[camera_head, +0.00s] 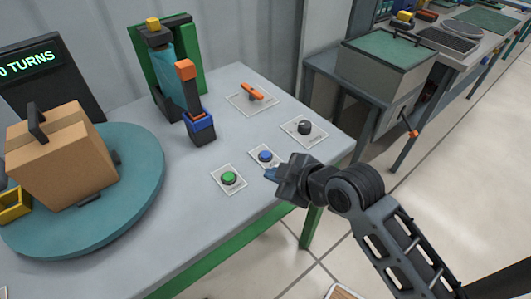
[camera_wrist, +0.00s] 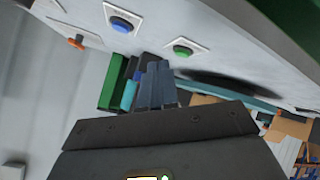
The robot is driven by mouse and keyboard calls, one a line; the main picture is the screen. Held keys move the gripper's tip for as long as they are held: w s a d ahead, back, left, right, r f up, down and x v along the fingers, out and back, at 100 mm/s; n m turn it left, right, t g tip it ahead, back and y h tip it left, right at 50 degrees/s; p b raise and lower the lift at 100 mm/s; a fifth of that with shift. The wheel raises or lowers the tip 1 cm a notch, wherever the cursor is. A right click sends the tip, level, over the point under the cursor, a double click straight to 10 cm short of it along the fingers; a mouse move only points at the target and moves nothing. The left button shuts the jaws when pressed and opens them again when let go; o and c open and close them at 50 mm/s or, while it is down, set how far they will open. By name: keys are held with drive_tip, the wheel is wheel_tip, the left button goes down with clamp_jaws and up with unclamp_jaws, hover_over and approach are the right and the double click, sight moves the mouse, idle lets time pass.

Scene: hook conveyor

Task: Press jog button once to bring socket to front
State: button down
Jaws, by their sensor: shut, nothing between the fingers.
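A blue button (camera_head: 265,156) and a green button (camera_head: 229,178) sit on white plates near the table's front edge. Their labels are too small to read, so I cannot tell which is the jog button. Both also show in the wrist view, the blue button (camera_wrist: 122,25) at upper left and the green button (camera_wrist: 183,50) right of it. My gripper (camera_head: 270,174) is shut and empty, just right of the green button and in front of the blue one. Its closed fingers (camera_wrist: 157,85) point toward the panel in the wrist view. I cannot identify a socket.
A teal turntable (camera_head: 145,180) carries a cardboard box (camera_head: 65,155). Behind the buttons stand a green frame (camera_head: 140,58) with an orange-and-blue-ended arm, a black knob (camera_head: 304,127) and an orange lever (camera_head: 251,90). A sign (camera_head: 28,66) reads "0 TURNS".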

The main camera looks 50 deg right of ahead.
drive_tip(key=w+d+r+n+g+y, duration=0.1)
drive_tip(key=w+d+r+n, duration=0.2)
drive_tip(key=w+d+r, duration=0.3)
drive_tip(key=shift+w+d+r+n, duration=0.25)
drive_tip(key=shift+w+d+n, duration=0.15)
drive_tip(key=shift+w+d, duration=0.7)
drive_tip(key=shift+s+d+f, duration=0.1)
drive_tip(key=shift+s+d, duration=0.05)
drive_tip(key=shift+s, duration=0.05)
drive_tip(key=b, duration=0.7)
hover_over(268, 156)
wheel_tip(268, 156, down, 7)
drive_tip(key=shift+r, duration=0.1)
drive_tip(key=shift+f+b, duration=0.3)
drive_tip(key=shift+f, duration=0.65)
drive_tip(key=shift+f, duration=0.4)
